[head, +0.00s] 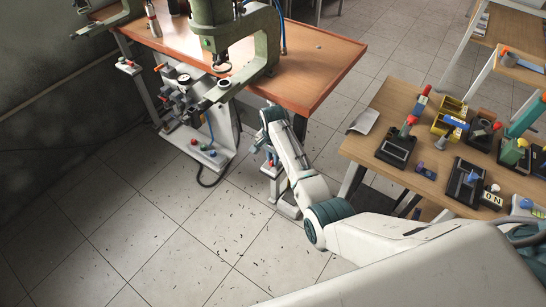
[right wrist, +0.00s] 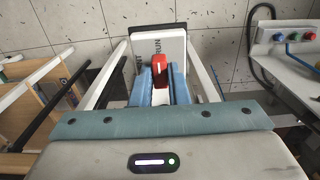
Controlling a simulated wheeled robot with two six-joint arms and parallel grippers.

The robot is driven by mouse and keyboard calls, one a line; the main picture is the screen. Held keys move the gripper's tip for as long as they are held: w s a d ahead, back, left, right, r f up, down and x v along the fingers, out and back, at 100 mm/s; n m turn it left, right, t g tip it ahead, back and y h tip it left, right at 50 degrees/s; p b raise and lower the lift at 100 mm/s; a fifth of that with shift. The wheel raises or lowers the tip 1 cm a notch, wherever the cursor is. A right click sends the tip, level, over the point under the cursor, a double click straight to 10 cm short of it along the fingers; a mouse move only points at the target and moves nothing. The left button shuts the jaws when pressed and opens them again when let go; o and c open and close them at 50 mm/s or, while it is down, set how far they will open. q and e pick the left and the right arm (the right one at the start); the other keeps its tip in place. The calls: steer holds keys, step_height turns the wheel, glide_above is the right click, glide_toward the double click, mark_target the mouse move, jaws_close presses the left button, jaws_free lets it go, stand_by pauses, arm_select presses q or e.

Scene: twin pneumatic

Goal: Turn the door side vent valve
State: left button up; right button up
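A valve with a red handle (right wrist: 160,66) stands before a light plate (right wrist: 174,46) in the right wrist view. The plate reads "RUN", with other lettering partly hidden at its left. My right gripper (right wrist: 161,88) has its two blue fingers close on either side of the handle, which fills the narrow gap between them. In the head view my right gripper (head: 269,158) is small, at a post beside the bench's front right leg. The handle is hard to make out there. My left gripper is in neither view.
A wooden bench (head: 322,62) carries a green press (head: 262,43). Below it is a pneumatic unit with a button base (head: 203,150) and a black hose. A second post (head: 131,66) stands at the left. A cluttered table (head: 365,150) is at right. The floor in front is open.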

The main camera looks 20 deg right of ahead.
jaws_close()
